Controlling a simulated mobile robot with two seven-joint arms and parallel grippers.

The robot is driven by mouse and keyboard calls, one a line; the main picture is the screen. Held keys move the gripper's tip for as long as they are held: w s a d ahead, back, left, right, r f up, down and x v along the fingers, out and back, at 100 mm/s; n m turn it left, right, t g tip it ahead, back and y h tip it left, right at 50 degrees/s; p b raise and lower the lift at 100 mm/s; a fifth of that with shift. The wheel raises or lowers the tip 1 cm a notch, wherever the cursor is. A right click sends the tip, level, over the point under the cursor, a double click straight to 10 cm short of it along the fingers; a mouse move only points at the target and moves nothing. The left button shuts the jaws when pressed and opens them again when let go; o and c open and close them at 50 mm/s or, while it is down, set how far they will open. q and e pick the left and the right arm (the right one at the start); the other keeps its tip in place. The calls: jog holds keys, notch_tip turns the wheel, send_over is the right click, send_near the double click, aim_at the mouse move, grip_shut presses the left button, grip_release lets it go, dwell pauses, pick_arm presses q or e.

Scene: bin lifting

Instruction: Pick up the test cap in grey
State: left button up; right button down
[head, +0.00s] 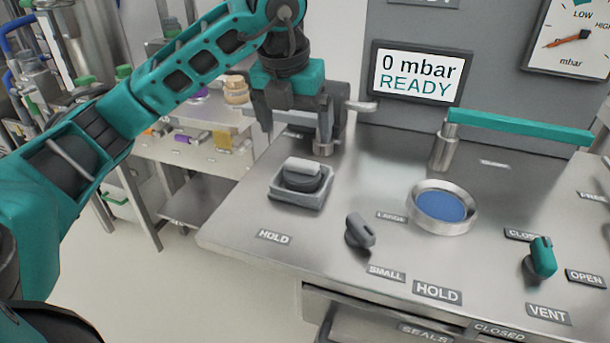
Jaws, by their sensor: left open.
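The grey test cap (302,180), a dark round body with a lighter bar-shaped grip on top, sits in a shallow square grey tray (297,199) at the left of the steel bench top. My left gripper (297,124) is open, pointing down above and behind the cap, apart from it, with nothing seen between its fingers. My right gripper is not in view.
A round metal port (441,208) with a blue inside is at the bench middle. A grey knob (360,233) and a teal knob (541,258) stand in front. A teal lever (520,128) is at the back right. The gauge display (418,76) reads 0 mbar, READY.

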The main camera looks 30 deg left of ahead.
aim_at(302, 162)
pick_arm(q)
jog(key=b+x, duration=0.1)
jog(key=x, duration=0.7)
jog(key=shift+d+f, duration=0.1)
jog(key=shift+f, duration=0.2)
jog(key=c, duration=1.2)
